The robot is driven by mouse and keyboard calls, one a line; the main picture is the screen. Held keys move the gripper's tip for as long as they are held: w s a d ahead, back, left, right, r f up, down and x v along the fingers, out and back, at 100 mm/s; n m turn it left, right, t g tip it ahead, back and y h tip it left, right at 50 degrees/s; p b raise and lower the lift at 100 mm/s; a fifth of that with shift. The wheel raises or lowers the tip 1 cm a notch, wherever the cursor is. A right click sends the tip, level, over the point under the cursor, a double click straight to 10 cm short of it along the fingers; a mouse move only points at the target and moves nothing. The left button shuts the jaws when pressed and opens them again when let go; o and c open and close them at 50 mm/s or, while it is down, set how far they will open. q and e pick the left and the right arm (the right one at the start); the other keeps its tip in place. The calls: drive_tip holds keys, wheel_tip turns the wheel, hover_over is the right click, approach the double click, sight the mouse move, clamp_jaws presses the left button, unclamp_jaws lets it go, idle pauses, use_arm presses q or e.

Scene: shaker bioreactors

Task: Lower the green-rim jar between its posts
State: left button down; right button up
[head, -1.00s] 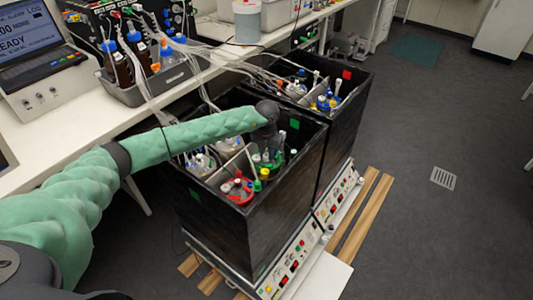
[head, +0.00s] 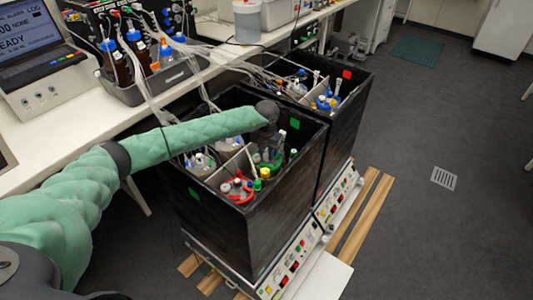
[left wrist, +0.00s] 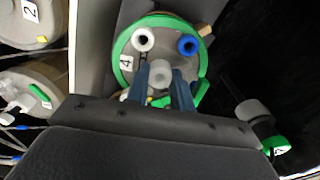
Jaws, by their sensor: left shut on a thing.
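The green-rim jar (left wrist: 122,55) has a tag marked 4, a white port and a blue port on its lid. It fills the top middle of the left wrist view. My left gripper (left wrist: 161,78) is shut on the grey middle part of its lid. In the head view the jar (head: 271,160) is inside the near black box (head: 290,210), under my left gripper (head: 268,130), partly hidden by it. I cannot make out the posts or how far the jar is from the floor. My right gripper is not in view.
A red-rim jar (head: 238,190) stands in the front part of the near box. A slanted divider (head: 236,162) is left of the held jar. A grey-capped item with a green tag (left wrist: 275,145) is at its right. A second black box (head: 345,110) stands behind; tubes hang nearby.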

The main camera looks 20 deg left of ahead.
use_arm(q)
drive_tip(key=shift+f+b, duration=0.5)
drive_tip(key=shift+f, duration=0.2)
idle(0.3)
drive_tip(key=c, duration=1.2)
unclamp_jaws()
drive_tip(key=shift+o, duration=0.4)
wheel_tip(320, 180, up, 8)
drive_tip(key=b, duration=0.2)
drive_tip(key=shift+f, duration=0.15)
